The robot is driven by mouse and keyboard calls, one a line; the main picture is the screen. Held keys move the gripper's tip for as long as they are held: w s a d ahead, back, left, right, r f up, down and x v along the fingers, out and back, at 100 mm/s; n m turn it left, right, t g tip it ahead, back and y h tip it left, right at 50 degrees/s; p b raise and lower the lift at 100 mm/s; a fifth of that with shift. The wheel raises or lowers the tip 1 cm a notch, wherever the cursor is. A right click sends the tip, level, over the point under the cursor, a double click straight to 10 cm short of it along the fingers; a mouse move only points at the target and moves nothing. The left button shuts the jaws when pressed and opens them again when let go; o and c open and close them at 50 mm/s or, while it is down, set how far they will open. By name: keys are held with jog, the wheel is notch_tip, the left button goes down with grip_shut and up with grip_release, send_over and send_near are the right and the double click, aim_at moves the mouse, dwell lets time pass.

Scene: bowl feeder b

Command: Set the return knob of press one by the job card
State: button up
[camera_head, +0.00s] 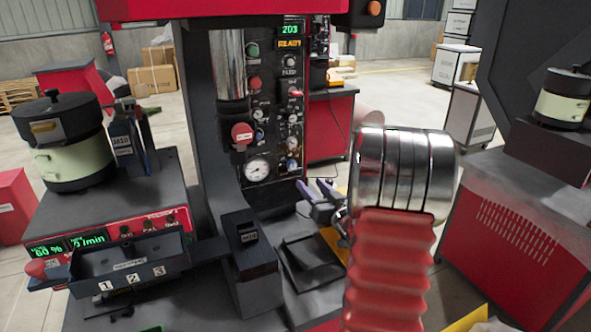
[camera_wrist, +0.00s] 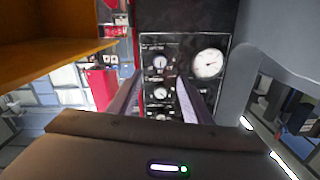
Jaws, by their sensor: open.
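The press's black control panel (camera_head: 274,110) stands in the middle of the head view, with a lit display reading 203 READY (camera_head: 290,36). It carries buttons, small knobs and several gauges. I cannot read which knob is the return knob. My gripper (camera_head: 311,184) is open just in front of the panel's lower right part. In the wrist view its two fingers (camera_wrist: 157,92) stand apart with small dials between and beyond them, and nothing is held. The picture there appears upside down, with the large gauge (camera_wrist: 208,63) at upper right. I cannot make out a job card.
A bowl feeder (camera_head: 68,150) stands at left on a red controller, with a tray (camera_head: 130,265) marked 1, 2, 3 in front. A dark block (camera_head: 250,250) and a black tray (camera_head: 310,262) lie below the panel. An orange slab (camera_wrist: 50,55) is close in the wrist view.

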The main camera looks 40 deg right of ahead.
aim_at(293, 167)
jog(key=x, duration=1.2)
jog(key=shift+w, duration=0.15)
jog(key=shift+c, duration=0.6)
jog(key=c, duration=0.9)
jog(key=shift+c, duration=0.2)
